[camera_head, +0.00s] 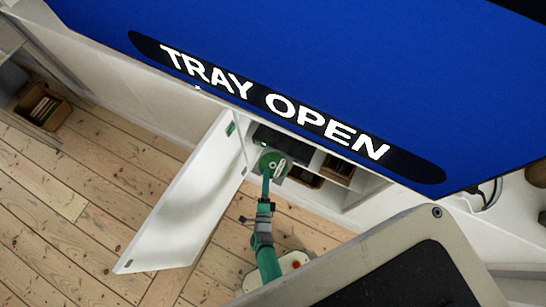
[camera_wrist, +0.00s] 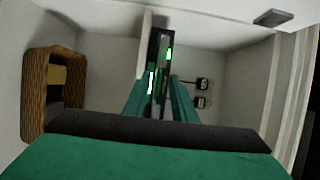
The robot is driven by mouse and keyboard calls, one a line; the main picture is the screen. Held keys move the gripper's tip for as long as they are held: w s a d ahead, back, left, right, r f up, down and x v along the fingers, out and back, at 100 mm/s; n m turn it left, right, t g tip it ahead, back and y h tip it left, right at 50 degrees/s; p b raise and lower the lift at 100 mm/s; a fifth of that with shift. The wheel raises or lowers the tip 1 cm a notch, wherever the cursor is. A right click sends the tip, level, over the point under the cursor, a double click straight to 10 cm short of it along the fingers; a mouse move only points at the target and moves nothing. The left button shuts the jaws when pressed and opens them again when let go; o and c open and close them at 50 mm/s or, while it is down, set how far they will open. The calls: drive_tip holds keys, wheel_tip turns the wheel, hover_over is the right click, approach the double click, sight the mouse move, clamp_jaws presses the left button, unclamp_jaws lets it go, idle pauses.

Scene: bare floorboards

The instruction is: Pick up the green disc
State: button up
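No separate green disc can be made out for sure. In the wrist view my gripper (camera_wrist: 162,88) has two teal fingers a small gap apart. A narrow dark upright thing (camera_wrist: 162,48) with bright green marks shows between and beyond them; I cannot tell whether the fingers touch it. In the head view a green and grey arm, matching my gripper's colour, reaches up to an open white cabinet (camera_head: 237,122). A round green part (camera_head: 272,163) sits at its far end; it looks like part of the arm. The fingertips are hidden there.
A large blue panel (camera_head: 330,60) reading "TRAY OPEN" blocks the upper head view. A white cabinet door (camera_head: 185,205) stands open at left. Inside are a wicker basket (camera_wrist: 38,95) and wall sockets (camera_wrist: 202,92). A grey-framed dark panel (camera_head: 400,270) fills the lower right. Floorboards at left are clear.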

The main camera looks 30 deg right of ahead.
drive_tip(key=shift+w, duration=0.15)
drive_tip(key=shift+c, duration=0.7)
clamp_jaws()
drive_tip(key=shift+r, duration=0.1)
